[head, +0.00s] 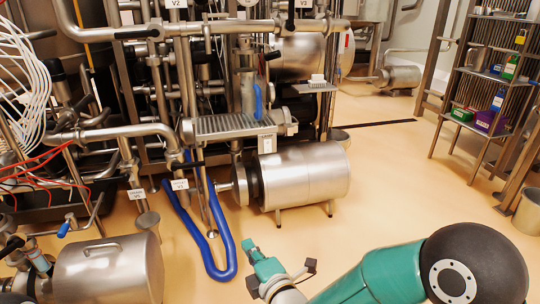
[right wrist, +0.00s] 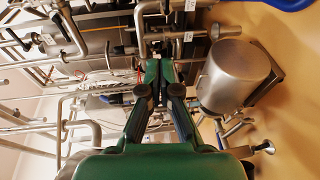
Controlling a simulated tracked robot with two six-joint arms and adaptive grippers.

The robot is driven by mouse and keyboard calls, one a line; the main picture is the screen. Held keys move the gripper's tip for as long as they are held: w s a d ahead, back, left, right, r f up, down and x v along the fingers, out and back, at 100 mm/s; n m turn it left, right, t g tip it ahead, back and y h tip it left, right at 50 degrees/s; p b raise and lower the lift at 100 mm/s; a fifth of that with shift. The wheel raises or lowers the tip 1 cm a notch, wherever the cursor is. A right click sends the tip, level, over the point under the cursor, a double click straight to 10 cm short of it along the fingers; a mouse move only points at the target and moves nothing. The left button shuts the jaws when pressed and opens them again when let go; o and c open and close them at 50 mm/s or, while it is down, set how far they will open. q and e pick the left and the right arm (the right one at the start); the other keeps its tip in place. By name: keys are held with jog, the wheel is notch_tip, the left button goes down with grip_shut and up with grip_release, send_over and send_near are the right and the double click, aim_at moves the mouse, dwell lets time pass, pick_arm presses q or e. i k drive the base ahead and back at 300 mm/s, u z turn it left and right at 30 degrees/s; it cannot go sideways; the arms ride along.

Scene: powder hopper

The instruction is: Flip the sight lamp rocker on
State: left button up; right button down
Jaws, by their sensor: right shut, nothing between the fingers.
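I cannot make out the sight lamp rocker or a lit lamp in either view; they are hidden, out of view or too small to tell. My right gripper (head: 280,270) is at the bottom of the head view, in front of the steel cylinder and apart from the pipework. In the right wrist view its fingers (right wrist: 159,78) are shut with nothing between them, pointing toward pipes and steel vessels. My left gripper is not in view.
A steel motor-like cylinder (head: 305,174) stands in the middle, with a blue hose (head: 221,270) looping to the floor beside it. A steel drum (head: 108,272) is at lower left. A shelf rack (head: 497,75) stands at right. The floor (head: 400,175) between is clear.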

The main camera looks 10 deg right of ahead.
aim_at(268, 143)
jog(key=i, duration=1.15)
jog(key=z, duration=0.45)
